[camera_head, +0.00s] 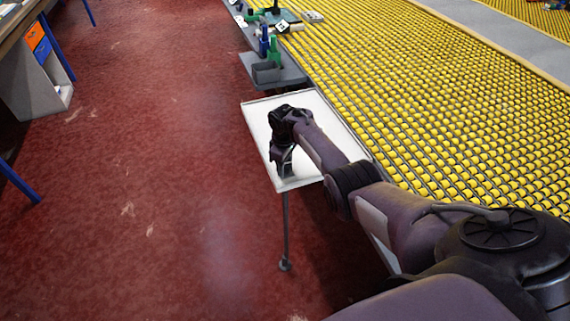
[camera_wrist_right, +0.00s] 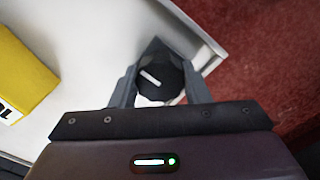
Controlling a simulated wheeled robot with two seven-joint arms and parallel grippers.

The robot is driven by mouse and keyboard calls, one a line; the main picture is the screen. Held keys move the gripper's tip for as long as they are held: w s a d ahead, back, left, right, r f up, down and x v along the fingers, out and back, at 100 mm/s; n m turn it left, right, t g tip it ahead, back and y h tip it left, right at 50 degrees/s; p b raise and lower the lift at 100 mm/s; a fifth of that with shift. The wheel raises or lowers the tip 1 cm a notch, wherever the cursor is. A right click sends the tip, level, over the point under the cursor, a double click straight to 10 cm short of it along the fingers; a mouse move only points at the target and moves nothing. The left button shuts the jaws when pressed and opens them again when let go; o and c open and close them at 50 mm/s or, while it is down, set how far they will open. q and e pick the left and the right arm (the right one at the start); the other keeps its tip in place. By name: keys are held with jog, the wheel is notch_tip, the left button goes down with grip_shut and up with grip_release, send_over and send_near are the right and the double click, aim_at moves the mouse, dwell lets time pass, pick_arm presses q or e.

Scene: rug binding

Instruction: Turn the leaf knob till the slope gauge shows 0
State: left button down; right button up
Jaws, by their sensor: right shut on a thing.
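The leaf knob (camera_wrist_right: 172,82) is dark and round with a white line across its top, at the edge of the white leaf (camera_wrist_right: 85,75) in the right wrist view. My right gripper (camera_wrist_right: 160,77) is shut on the knob, one finger on each side. In the head view my right gripper (camera_head: 283,163) is at the near left part of the white leaf (camera_head: 325,112), and my arm hides the knob. A yellow block (camera_wrist_right: 22,70) with a white label lies on the leaf; it may be the slope gauge. Its label is cut off and I cannot read it. My left gripper is not in view.
A bed of yellow rollers (camera_head: 440,100) runs along the right of the leaf. A grey shelf (camera_head: 290,75) with bins and a green bottle-like thing stands beyond it. A thin leg (camera_head: 285,225) goes down to the red floor (camera_head: 150,200), which is open at the left.

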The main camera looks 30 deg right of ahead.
jog(key=shift+s+a+f+n, duration=0.15)
jog(key=shift+s+f+n, duration=0.15)
jog(key=shift+n, duration=0.1)
jog(key=o, duration=1)
jog(key=shift+w, duration=0.25)
jog(key=shift+c, duration=0.2)
jog(key=shift+w+r+p, duration=0.1)
jog(key=shift+r+p, duration=0.5)
jog(key=shift+r, duration=3.3)
